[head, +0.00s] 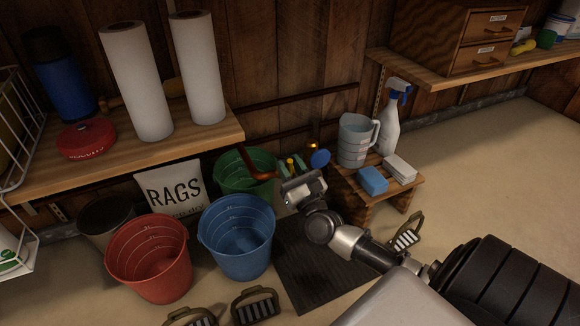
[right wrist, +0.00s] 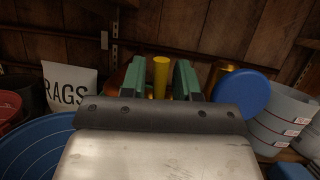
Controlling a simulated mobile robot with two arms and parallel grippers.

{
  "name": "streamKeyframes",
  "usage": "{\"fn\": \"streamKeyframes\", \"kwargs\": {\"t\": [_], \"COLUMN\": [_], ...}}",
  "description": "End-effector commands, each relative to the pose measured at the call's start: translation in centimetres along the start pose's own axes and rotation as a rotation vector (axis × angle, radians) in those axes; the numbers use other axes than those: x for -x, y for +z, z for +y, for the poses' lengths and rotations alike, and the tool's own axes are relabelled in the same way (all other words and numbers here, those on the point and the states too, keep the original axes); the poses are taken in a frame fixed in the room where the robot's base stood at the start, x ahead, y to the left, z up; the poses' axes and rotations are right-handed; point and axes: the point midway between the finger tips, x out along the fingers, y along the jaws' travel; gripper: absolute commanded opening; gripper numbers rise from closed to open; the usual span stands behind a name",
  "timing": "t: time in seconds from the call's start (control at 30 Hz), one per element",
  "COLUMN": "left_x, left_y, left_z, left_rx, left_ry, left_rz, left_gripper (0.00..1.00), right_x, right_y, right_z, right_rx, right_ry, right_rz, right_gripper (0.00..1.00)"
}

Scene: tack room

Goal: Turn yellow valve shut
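The yellow valve handle (head: 290,163) shows as a small yellow upright piece near the wall, above the blue bucket's right side. In the right wrist view the yellow handle (right wrist: 161,77) stands upright between the two green fingers. My right gripper (right wrist: 159,80) is open, with a finger on each side of the handle and a narrow gap to each. In the head view my right gripper (head: 291,170) reaches in from the lower right. The valve's lower part is hidden by the gripper. My left gripper is not in view.
A round blue handle (head: 320,158) sits just right of my right gripper; it also shows in the wrist view (right wrist: 242,95). A green bucket (head: 235,180) and a blue bucket (head: 237,245) stand left. A stool (head: 368,205) with a jug (head: 355,140) stands right.

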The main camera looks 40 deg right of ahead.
Motion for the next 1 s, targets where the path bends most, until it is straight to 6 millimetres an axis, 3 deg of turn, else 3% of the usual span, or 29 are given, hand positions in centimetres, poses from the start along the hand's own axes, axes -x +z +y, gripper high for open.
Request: {"fn": "streamKeyframes", "kwargs": {"t": [0.43, 0.8, 1.0], "left_x": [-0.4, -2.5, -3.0], "left_y": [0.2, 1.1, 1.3], "left_z": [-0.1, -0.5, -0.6], "left_rx": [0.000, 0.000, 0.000], "left_ry": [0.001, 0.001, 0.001], "left_rz": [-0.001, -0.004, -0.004], "left_gripper": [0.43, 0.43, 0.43], "right_x": [1.0, 8.0, 10.3], "right_y": [0.0, 0.1, 0.1], "right_z": [0.0, 0.0, 0.0], "right_rx": [0.008, 0.005, 0.004], "right_ry": [0.002, 0.003, 0.002], "right_rz": [0.004, 0.006, 0.001], "right_gripper": [0.40, 0.40, 0.40]}}
